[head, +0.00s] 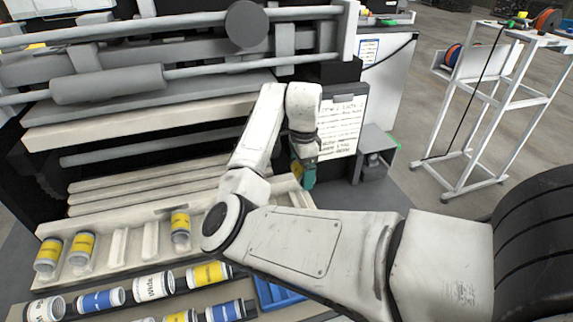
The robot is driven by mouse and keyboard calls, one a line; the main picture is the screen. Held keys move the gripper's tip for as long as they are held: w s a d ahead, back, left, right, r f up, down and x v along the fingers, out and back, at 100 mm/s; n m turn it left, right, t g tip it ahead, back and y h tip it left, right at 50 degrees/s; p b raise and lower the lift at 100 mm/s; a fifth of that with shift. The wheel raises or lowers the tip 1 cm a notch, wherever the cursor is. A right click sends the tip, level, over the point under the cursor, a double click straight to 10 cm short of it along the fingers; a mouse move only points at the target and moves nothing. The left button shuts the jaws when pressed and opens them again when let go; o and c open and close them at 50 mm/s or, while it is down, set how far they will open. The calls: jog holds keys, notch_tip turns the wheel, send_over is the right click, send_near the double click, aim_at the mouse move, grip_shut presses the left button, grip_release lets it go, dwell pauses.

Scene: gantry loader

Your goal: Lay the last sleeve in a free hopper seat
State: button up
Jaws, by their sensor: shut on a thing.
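My gripper (307,177), with teal fingers, is at the right end of the loader, in front of the clipboard. It is shut on a sleeve (296,172), of which only a small yellow part shows; my arm and gripper hide the rest. The cream hopper tray (110,268) lies at the lower left, apart from my gripper. Yellow-and-white sleeves lie in it: two at the left, one (48,254) beside another (82,248), and one (180,226) further right. Between them, bare seats with light dividers (150,240) show. My forearm hides the tray's right part.
A rack in front holds several white, blue (101,299) and yellow sleeves. A blue bin (275,294) is partly under my arm. Rollers and bars (110,84) of the loader stand behind the tray. A clipboard (343,120) hangs at its right; a white cart (490,110) stands beyond.

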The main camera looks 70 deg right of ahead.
jog(key=shift+f+b, duration=3.4)
jog(key=shift+f, duration=0.4)
jog(key=shift+f+b, duration=0.35)
jog(key=shift+f, duration=1.05)
jog(key=o, duration=1)
notch_tip(320, 180, up, 10)
jog(key=shift+r+b, duration=0.25)
jog(key=shift+b, duration=0.15)
notch_tip(320, 180, up, 6)
jog(key=p, duration=0.7)
jog(key=shift+r, duration=0.25)
jog(key=shift+f, duration=0.1)
